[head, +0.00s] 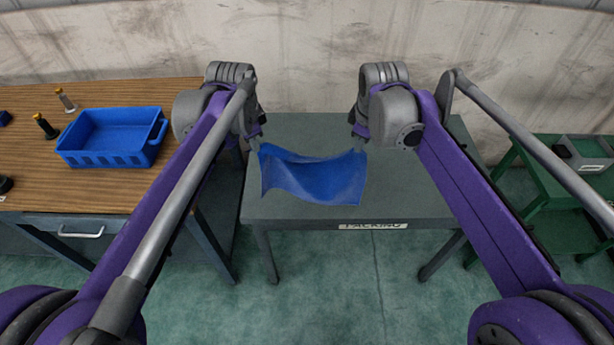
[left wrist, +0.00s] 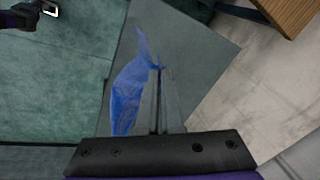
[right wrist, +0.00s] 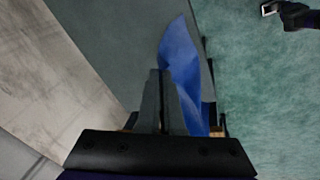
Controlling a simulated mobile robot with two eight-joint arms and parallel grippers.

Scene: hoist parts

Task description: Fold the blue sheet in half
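The blue sheet (head: 318,178) hangs in the air over the grey packing table, its upper edge sagging between my two grippers and its lower part near the table's front edge. My left gripper (head: 254,146) is shut on its upper left corner. My right gripper (head: 360,147) is shut on its upper right corner. In the left wrist view the sheet (left wrist: 128,92) shows beside the closed fingers (left wrist: 157,75). In the right wrist view the sheet (right wrist: 183,65) runs past the closed fingers (right wrist: 160,78). Whether the lower edge touches the table is unclear.
The grey table (head: 410,205) bears a "PACKING" label and is otherwise clear. At left, a wooden-topped bench (head: 40,170) holds a blue crate (head: 110,160) and small bottle-like items. A green stand (head: 545,190) with a grey bin (head: 585,150) is at right. A wall stands behind.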

